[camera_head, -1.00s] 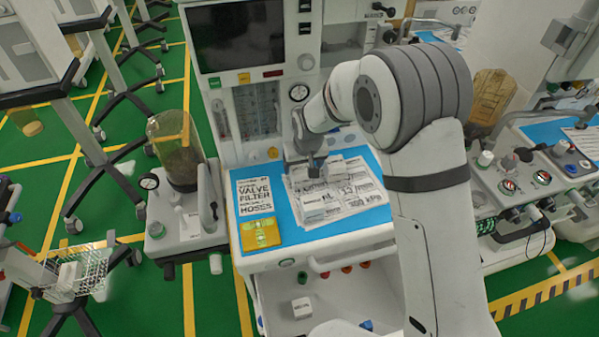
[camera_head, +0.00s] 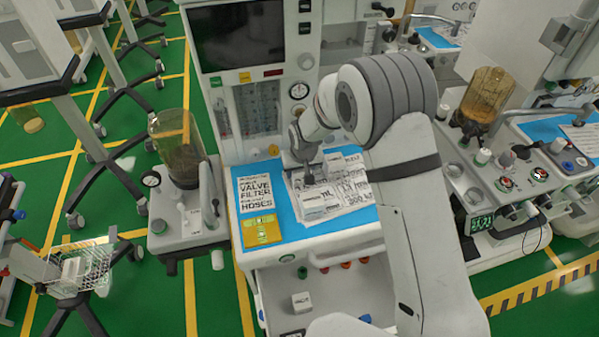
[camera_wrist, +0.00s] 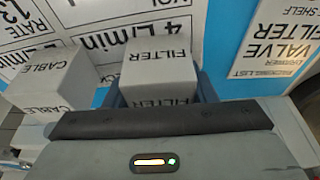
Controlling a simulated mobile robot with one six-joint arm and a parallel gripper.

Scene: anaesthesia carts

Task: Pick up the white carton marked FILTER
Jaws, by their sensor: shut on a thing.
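The white carton marked FILTER (camera_wrist: 158,68) is in the upper middle of the wrist view, its label readable on two faces. It sits between the blue-grey fingers of my gripper (camera_wrist: 160,96), which are shut on it. In the head view my gripper (camera_head: 309,168) points down over the printed sheets on the blue worktop. It is small there, and I cannot tell the FILTER carton apart. A white carton marked CABLE (camera_wrist: 48,82) stands to the left in the wrist view, apart from the fingers.
A picking list (camera_head: 255,193) lies on the blue worktop (camera_head: 291,229), with a yellow box (camera_head: 262,231) in front of it. Another small carton (camera_head: 301,302) is on the shelf below. A glass canister (camera_head: 178,150) stands left of the cart. A wire basket (camera_head: 84,268) is at the far left.

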